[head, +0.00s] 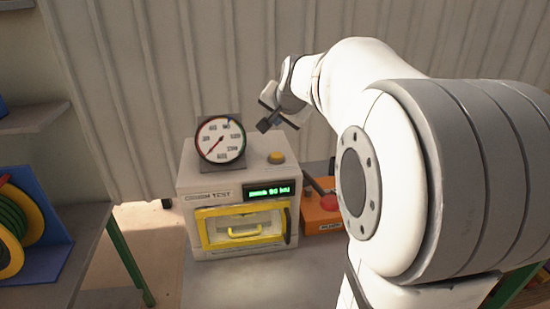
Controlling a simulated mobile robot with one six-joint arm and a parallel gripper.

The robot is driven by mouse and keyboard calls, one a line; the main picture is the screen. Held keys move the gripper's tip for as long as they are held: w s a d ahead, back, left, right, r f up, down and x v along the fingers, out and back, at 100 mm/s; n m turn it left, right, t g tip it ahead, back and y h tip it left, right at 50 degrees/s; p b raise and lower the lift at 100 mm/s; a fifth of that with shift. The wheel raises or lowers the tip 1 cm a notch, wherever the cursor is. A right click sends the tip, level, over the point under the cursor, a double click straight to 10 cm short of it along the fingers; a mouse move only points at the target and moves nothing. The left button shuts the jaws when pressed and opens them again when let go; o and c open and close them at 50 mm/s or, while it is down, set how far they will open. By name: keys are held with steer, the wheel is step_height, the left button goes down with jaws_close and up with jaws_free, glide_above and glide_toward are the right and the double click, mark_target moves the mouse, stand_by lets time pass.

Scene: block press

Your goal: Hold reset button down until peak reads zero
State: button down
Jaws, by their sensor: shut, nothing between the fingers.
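The block press (190,180) is a pale box on the table with a yellow-framed front door. A round dial gauge (220,139) stands on its top left, with a red needle pointing to the lower left. A yellow button (276,157) sits on its top right. A small green display (269,191) is lit on the front; its text is too small to read surely. My gripper (264,125) is shut and empty, above the press and apart from the yellow button. No label marks a reset button that I can read.
An orange unit (318,222) with a red button (329,202) and a dark lever stands right of the press. A blue holder with a green and yellow reel (22,225) is at the left. Corrugated wall panels (120,100) stand behind. My arm covers the right side.

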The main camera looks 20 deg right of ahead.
mark_target(277, 157)
step_height(277, 157, down, 7)
steer(key=b, duration=0.5)
steer(key=shift+f, duration=0.15)
stand_by(1.6)
steer(key=shift+f+b, duration=0.35)
steer(key=shift+b, duration=0.1)
steer(key=shift+f+b, duration=0.5)
steer(key=shift+f, duration=0.05)
stand_by(0.5)
stand_by(1.9)
steer(key=shift+r+p, duration=0.7)
steer(key=shift+r, duration=0.3)
steer(key=shift+r+p, duration=1.75)
steer(key=shift+r, duration=0.75)
